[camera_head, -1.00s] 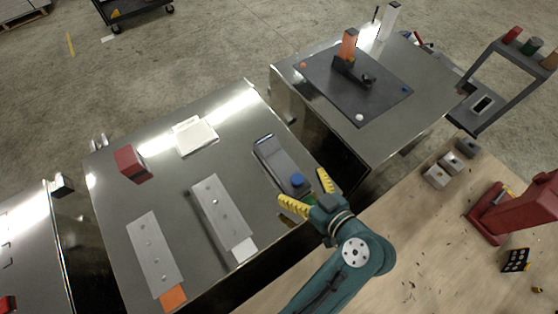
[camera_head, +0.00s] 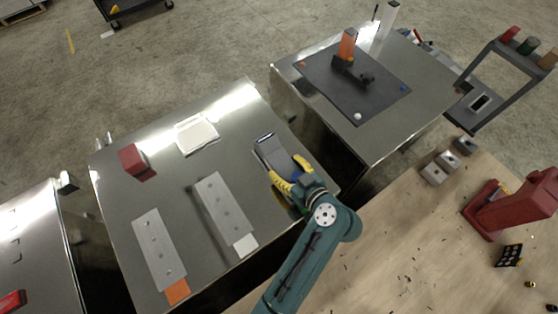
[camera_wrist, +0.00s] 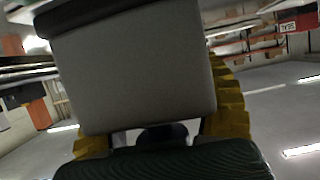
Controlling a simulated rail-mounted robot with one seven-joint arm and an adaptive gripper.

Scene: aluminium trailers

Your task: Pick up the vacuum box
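The vacuum box (camera_head: 269,150), a long grey box with a dark top, lies near the right edge of the left metal table (camera_head: 232,108). My gripper (camera_head: 291,172), with yellow fingers, is at the box's near end, one finger on each side. The fingers stand apart, and I see no clear contact with the box. In the wrist view the grey box (camera_wrist: 135,75) fills the upper middle. A yellow finger (camera_wrist: 230,108) shows on its right, and the other is partly hidden at lower left. The box's blue knob is hidden in the head view.
Two grey plates (camera_head: 223,205) (camera_head: 158,250), a red block (camera_head: 137,161) and a white tray (camera_head: 196,134) lie on the same table. A second table (camera_head: 430,80) with a dark board stands at upper right. A wooden surface (camera_head: 395,255) with a red machine (camera_head: 515,205) is at right.

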